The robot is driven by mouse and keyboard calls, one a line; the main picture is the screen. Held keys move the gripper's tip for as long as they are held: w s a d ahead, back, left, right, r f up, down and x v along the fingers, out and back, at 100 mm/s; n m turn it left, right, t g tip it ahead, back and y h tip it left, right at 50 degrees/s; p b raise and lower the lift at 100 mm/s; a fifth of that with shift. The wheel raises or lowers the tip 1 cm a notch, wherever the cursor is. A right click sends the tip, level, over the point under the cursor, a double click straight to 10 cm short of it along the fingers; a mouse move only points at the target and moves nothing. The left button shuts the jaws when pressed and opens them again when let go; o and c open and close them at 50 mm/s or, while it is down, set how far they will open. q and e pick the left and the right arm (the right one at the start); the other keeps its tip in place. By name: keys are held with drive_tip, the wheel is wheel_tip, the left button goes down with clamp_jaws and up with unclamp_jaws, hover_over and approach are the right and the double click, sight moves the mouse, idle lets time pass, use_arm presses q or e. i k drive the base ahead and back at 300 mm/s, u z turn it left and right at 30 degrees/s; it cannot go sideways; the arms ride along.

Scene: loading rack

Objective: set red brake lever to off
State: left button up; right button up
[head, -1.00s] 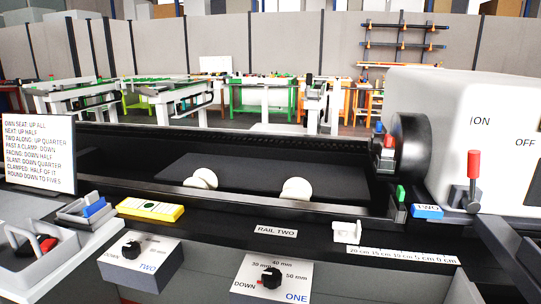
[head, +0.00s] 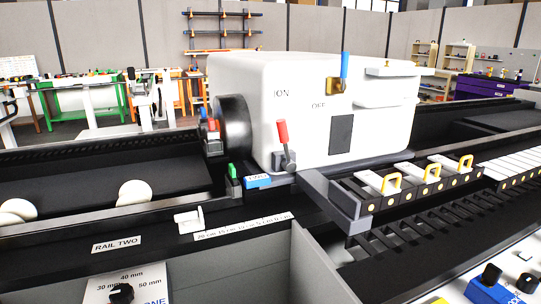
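The red brake lever (head: 282,133) stands at the front left of a large white machine housing (head: 345,90). Its red grip tops a grey stem, and the top leans slightly left, to the side of the ON label (head: 281,93). The OFF label (head: 318,105) is up and to the right of the lever. Nothing touches the lever. Neither of my grippers shows in the head view.
A blue-handled lever (head: 344,65) is on the housing's right side. A black wheel (head: 233,125) is on its left end. A small white bracket (head: 189,220) stands on the front rail.

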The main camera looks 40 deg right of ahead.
sight(287, 164)
drive_tip(key=u, duration=0.3)
drive_tip(key=k, duration=0.25)
drive_tip(key=z, duration=1.95)
